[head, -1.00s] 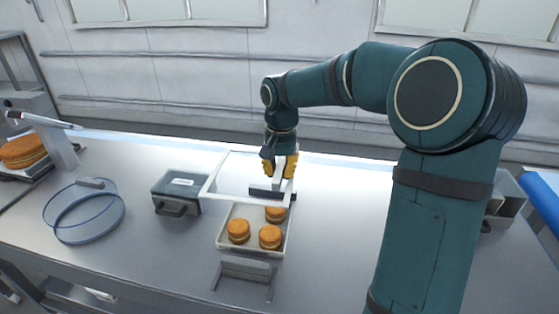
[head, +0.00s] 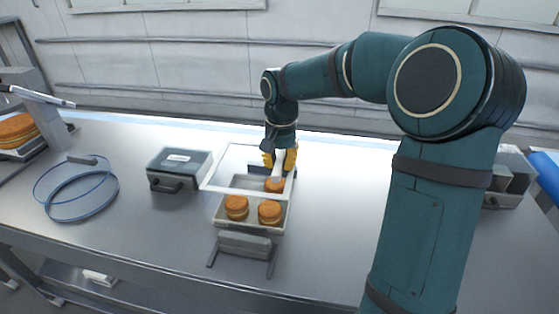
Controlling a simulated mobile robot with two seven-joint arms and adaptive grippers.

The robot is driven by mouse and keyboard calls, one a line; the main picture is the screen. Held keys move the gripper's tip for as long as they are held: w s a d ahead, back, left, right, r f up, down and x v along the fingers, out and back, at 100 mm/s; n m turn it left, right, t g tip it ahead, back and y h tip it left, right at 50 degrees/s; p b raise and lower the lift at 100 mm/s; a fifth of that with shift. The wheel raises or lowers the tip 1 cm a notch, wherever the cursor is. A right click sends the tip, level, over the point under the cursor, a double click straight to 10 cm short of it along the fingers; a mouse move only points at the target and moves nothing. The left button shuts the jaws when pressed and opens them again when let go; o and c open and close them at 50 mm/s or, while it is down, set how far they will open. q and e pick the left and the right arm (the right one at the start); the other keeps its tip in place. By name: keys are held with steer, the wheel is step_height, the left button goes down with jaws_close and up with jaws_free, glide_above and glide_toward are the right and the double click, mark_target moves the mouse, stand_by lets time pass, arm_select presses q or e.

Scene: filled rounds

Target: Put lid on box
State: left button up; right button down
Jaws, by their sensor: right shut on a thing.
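The box (head: 247,228) is a shallow light-grey tray in the middle of the table, with round orange-brown filled pastries (head: 269,211) in it. The lid (head: 240,191) is a clear panel with a white frame and a white handle. It is above the back part of the box and reaches past its left side, so it does not line up with the box. I cannot tell whether its edge touches the box. My right gripper (head: 279,158), with yellow fingers, is shut on the lid's handle. My left gripper is not in view.
A grey case (head: 180,169) with a dark handle stands left of the box. A clear round blue-rimmed cover (head: 76,190) is farther left, near a stand with a large round cake (head: 17,129). A grey bin (head: 508,178) and a blue roll (head: 547,172) are at the right.

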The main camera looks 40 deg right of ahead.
step_height(320, 180, down, 2)
steer(key=shift+f+b, duration=0.25)
steer(key=shift+b, duration=0.55)
steer(key=shift+f+b, duration=1.35)
steer(key=shift+f, duration=0.9)
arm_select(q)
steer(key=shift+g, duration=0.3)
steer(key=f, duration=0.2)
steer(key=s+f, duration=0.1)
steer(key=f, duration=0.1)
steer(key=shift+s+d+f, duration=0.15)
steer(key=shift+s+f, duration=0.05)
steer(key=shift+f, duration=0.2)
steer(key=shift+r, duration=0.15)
arm_select(e)
steer(key=shift+f, duration=0.25)
steer(key=shift+c, duration=1.9)
jaws_free()
steer(key=shift+r, duration=0.1)
